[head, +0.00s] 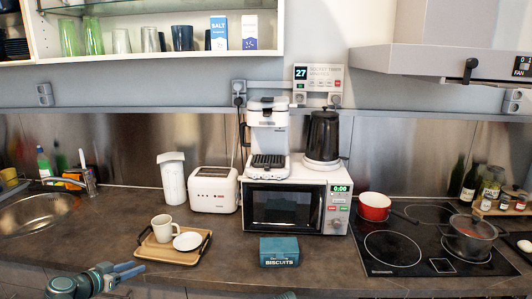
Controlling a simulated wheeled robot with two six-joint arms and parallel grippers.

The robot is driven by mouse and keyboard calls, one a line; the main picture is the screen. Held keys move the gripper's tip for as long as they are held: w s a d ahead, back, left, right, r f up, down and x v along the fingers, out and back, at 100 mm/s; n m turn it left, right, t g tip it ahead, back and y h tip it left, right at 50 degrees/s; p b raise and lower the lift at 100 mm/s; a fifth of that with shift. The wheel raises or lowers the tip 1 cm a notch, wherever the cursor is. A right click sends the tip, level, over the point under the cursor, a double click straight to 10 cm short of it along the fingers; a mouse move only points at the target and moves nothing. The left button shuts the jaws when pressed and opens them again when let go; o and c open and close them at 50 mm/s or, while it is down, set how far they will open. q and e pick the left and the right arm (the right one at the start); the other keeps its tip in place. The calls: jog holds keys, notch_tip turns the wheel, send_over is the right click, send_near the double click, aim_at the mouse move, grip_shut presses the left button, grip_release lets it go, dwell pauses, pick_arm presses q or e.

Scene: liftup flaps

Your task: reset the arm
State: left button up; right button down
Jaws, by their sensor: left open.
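My left gripper (132,270) is low at the left, over the front edge of the counter. Its blue fingers point to the right and are apart, with nothing between them. The teal wrist of my left arm (75,286) comes in from the bottom left. My right gripper cannot be made out. An open wall cabinet (160,57) is at the top left, with glasses, cups and cartons on its shelf. Its top is cut off by the picture, and no flap can be clearly made out.
A wooden tray (150,250) with a mug and saucer lies just above my left gripper. A teal biscuits box (279,252) stands before the microwave (285,207). The hob (405,250) holds a red pan and a lidded pot. A range hood (430,62) juts out at upper right.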

pick_arm(q)
jog(key=s+d+f+g+p, duration=0.1)
jog(key=s+d+f+g, duration=0.15)
jog(key=d, duration=0.55)
jog(key=s+d+f+m+g+h, duration=0.1)
jog(key=d+f+g, duration=0.15)
jog(key=d, duration=0.45)
jog(key=s+d+f+g+p, duration=0.1)
jog(key=d+f+g, duration=0.15)
jog(key=d, duration=0.55)
jog(key=s+d+f+n+g+y+p, duration=0.1)
jog(key=s+d+g+y, duration=0.4)
jog(key=s+d, duration=0.6)
jog(key=shift+s+d+f+y+p, duration=0.15)
jog(key=shift+s+d+y+p, duration=0.3)
jog(key=shift+s+y, duration=1.3)
jog(key=shift+s+a+h, duration=0.1)
jog(key=shift+s+h, duration=0.45)
jog(key=shift+h, duration=0.2)
